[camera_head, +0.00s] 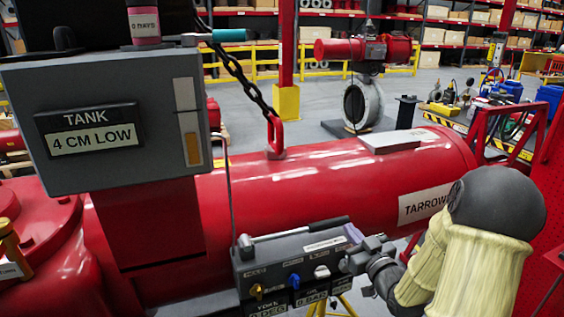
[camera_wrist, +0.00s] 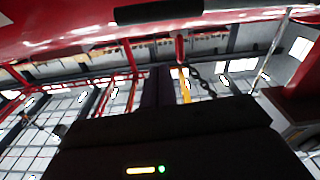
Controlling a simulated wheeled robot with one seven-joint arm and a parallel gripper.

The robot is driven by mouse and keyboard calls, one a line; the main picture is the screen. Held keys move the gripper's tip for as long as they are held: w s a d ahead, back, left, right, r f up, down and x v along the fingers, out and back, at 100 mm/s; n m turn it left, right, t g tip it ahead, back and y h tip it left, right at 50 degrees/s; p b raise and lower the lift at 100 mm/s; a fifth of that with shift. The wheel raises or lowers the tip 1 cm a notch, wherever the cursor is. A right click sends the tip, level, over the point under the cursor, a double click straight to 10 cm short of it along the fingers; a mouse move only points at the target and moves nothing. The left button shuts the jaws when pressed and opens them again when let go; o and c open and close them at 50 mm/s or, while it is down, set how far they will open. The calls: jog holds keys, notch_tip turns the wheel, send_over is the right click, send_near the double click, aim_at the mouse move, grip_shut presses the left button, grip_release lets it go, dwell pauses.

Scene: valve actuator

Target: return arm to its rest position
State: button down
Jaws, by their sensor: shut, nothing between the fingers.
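My gripper (camera_head: 352,262) is at the right end of a grey control box (camera_head: 243,274) in the head view. I cannot tell whether it touches the box. My arm, in a pale yellow sleeve with a dark grey joint, reaches in from the lower right. In the wrist view my gripper (camera_wrist: 158,88) shows as a dark body with its fingers together and nothing held. The box carries yellow, blue and white knobs and a lever with a black grip (camera_head: 326,226) along its top.
A large red cylinder (camera_head: 330,185) lies behind the box. A grey panel (camera_head: 105,130) reading "TANK 4 CM LOW" stands at left. A chain (camera_head: 235,68) hangs to a red lifting eye (camera_head: 274,135). A red railing (camera_head: 510,125) is at right. Open floor lies beyond the cylinder.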

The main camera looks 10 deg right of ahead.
jog(key=s+a+f+m+g+h+p, duration=0.1)
jog(key=s+a+f+g+h+p, duration=0.15)
jog(key=a+f+g, duration=0.35)
jog(key=s+a+m+g, duration=0.1)
jog(key=s+g, duration=0.3)
jog(key=s, duration=0.4)
jog(key=s+a+m+g+h, duration=0.1)
jog(key=s+a+g, duration=0.3)
jog(key=s, duration=0.4)
jog(key=shift+a+r+g, duration=0.2)
jog(key=shift+r+g, duration=0.25)
jog(key=shift+g, duration=0.35)
jog(key=shift+w, duration=0.1)
